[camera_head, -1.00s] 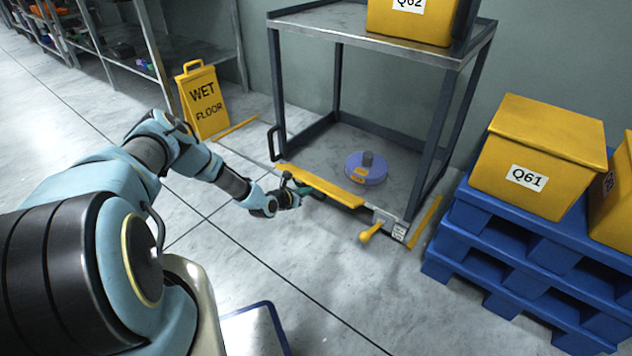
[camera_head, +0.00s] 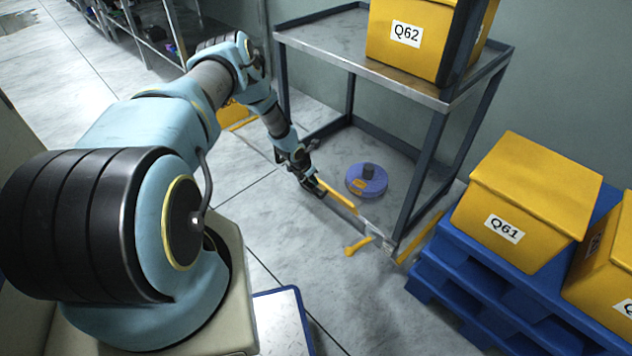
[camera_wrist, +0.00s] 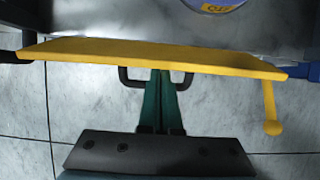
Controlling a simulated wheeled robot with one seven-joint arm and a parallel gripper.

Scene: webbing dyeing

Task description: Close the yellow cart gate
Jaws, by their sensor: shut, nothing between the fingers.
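The cart is a grey metal frame with a top shelf (camera_head: 318,32) and a low deck (camera_head: 330,153). Its yellow gate (camera_head: 338,195) is a long low bar along the deck's front edge, its left part hidden by my arm. In the wrist view the gate (camera_wrist: 90,48) spans most of the picture, with a dark U-shaped handle (camera_wrist: 126,79) below it. My gripper (camera_head: 308,186) is at the gate's front. Its green fingers (camera_wrist: 160,74) are shut and empty, between the handle's sides; contact cannot be told. A yellow lever (camera_head: 357,246) sticks out right of the gate.
A purple disc (camera_head: 366,181) lies on the cart deck. Yellow box Q62 (camera_head: 405,52) stands on the top shelf. Blue pallets (camera_head: 478,268) with yellow box Q61 (camera_head: 520,200) stand close on the right. The floor in front of the cart (camera_head: 300,255) is clear.

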